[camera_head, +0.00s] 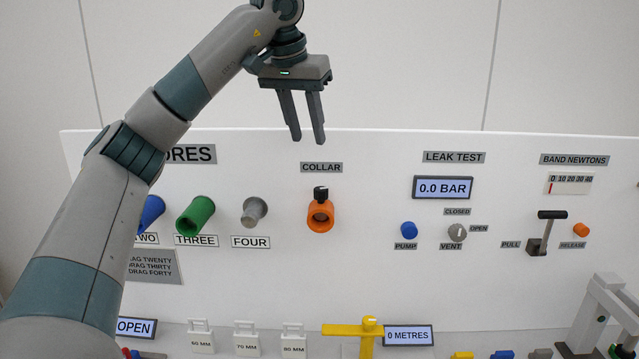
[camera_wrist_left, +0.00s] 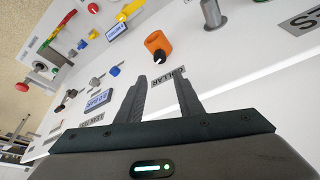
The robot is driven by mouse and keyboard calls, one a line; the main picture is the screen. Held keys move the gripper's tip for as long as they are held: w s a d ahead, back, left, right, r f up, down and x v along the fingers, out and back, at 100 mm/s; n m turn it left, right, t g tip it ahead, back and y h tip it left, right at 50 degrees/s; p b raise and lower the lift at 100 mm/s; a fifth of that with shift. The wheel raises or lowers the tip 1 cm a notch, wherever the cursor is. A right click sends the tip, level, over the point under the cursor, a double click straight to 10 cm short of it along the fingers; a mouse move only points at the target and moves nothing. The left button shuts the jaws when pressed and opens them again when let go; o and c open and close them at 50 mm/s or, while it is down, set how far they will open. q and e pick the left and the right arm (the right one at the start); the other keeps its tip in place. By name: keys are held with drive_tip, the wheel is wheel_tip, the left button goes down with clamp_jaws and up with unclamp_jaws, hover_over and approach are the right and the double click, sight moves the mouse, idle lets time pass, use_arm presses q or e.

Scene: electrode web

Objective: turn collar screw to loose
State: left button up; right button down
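The collar is an orange ring-shaped part (camera_head: 320,216) on the white panel, below the COLLAR label (camera_head: 321,167). The collar screw is a black knob (camera_head: 320,193) on top of it, with a small light mark. In the left wrist view the orange collar (camera_wrist_left: 157,42) and its black screw (camera_wrist_left: 159,56) show beyond the fingertips. My left gripper (camera_head: 306,139) is above the collar, apart from it, fingers pointing down. Its two fingers are parted and empty, and they also show in the left wrist view (camera_wrist_left: 162,90). My right gripper is in neither view.
Green (camera_head: 195,216), blue (camera_head: 151,211) and grey (camera_head: 254,211) cylinders stick out left of the collar. A blue pump button (camera_head: 409,229), vent knob (camera_head: 457,232) and black pull lever (camera_head: 545,232) are to the right. A yellow bar (camera_head: 352,330) lies below. The panel around the collar is clear.

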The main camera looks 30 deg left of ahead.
sight(321, 189)
use_arm(q)
drive_tip(key=p+x, duration=0.4)
drive_tip(key=x, duration=1.1)
drive_tip(key=c, duration=0.8)
